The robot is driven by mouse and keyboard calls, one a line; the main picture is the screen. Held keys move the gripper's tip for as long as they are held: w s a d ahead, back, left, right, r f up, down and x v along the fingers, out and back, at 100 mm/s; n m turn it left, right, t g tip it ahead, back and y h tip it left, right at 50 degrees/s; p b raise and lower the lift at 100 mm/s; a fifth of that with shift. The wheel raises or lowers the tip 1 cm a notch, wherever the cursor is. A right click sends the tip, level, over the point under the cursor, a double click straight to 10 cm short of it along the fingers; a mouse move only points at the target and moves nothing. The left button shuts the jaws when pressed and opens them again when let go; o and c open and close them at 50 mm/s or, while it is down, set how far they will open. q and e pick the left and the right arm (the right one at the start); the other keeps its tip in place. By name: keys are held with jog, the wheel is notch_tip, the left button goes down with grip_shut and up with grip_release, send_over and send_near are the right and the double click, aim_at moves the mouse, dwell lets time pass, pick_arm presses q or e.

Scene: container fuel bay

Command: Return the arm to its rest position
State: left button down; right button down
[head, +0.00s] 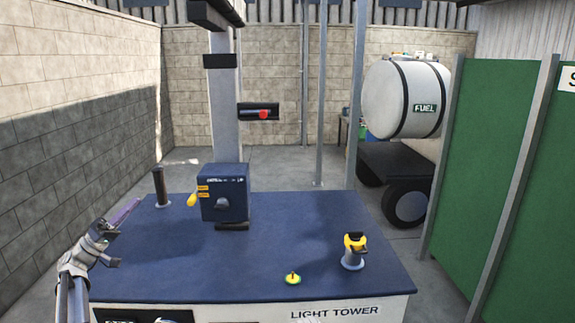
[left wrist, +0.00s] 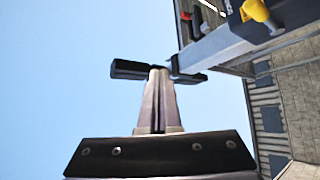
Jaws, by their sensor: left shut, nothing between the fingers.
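My left arm comes in at the lower left of the head view, with its gripper (head: 136,203) raised beside the left edge of the light tower's blue top (head: 290,262). The gripper is empty. In the left wrist view its two fingers (left wrist: 159,72) lie together, shut, pointing up the picture. Sky and part of the light tower's mast (left wrist: 235,40) show beyond them. My right gripper is in neither view.
On the blue top stand a control box (head: 224,198), a dark pipe (head: 160,187), a filler neck with a yellow top (head: 353,255) and a small yellow-green cap (head: 292,279). A fuel tank (head: 400,98) stands behind right. Green panels (head: 485,150) close the right side.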

pick_arm(q)
jog(key=s+d+f+g+y, duration=0.2)
jog(key=d+f+g, duration=0.3)
jog(key=d, duration=0.6)
jog(key=s+d+f+g+y, duration=0.2)
jog(key=d+f, duration=0.6)
jog(key=d, duration=0.3)
jog(key=s+d+f+g+y, duration=0.2)
jog(key=d+f+g, duration=0.3)
jog(key=d, duration=0.6)
jog(key=s+d+f+m+g+y, duration=0.1)
jog(key=s+d+f+g+y, duration=0.1)
jog(key=s+d+f+y, duration=0.75)
jog(key=s+a+f+y, duration=0.5)
jog(key=s+f+y, duration=0.2)
jog(key=s, duration=0.5)
jog(key=shift+s+a+f, duration=0.2)
jog(key=shift+s+f, duration=0.05)
jog(key=shift+f, duration=0.15)
